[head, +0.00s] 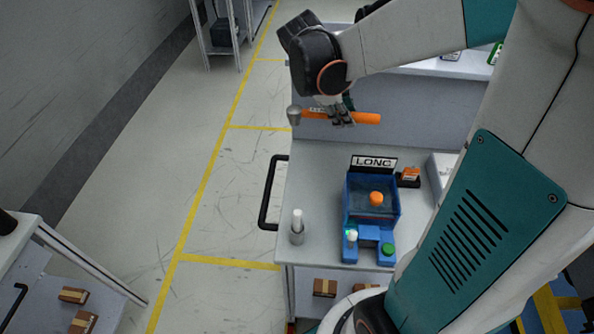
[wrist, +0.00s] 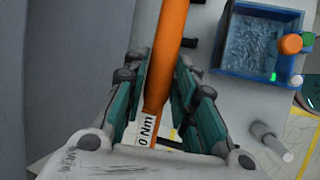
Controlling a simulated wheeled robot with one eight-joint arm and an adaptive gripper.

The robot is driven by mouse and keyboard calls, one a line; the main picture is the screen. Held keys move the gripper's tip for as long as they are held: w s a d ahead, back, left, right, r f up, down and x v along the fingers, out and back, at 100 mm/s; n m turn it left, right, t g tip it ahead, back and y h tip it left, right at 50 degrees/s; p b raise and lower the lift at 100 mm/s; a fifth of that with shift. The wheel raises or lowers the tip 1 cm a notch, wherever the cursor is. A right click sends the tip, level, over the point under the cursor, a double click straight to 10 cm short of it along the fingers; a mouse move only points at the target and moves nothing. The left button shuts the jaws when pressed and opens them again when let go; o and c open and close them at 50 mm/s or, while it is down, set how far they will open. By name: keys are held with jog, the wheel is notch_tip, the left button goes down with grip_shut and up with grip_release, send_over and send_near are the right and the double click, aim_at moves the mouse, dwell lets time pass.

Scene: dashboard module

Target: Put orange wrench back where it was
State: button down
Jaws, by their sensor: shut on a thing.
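The orange wrench (head: 366,118) is held level above the far part of the grey worktop (head: 325,185). Its grey head points left in the head view. My gripper (head: 343,113) is shut around the middle of its handle. In the wrist view the orange handle (wrist: 171,45) runs lengthwise between the teal fingers of my gripper (wrist: 166,80). A white label with black print shows on the handle there. The wrench's head is out of the wrist view.
A blue module (head: 348,207) with an orange knob and green button stands on the worktop, behind it a "LONG" sign (head: 374,163) and a small orange-and-black item (head: 410,176). A white-topped cylinder (head: 297,225) stands at left. A black handle (head: 266,195) lines the left edge.

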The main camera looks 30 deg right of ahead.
jog(key=shift+s+d+r, duration=0.15)
jog(key=shift+s+d, duration=0.05)
jog(key=shift+f, duration=0.3)
notch_tip(320, 180, down, 19)
jog(key=b, duration=0.7)
jog(key=shift+f, duration=0.1)
jog(key=shift+f+b, duration=0.1)
jog(key=shift+b, duration=0.2)
jog(key=c, duration=1.3)
grip_release()
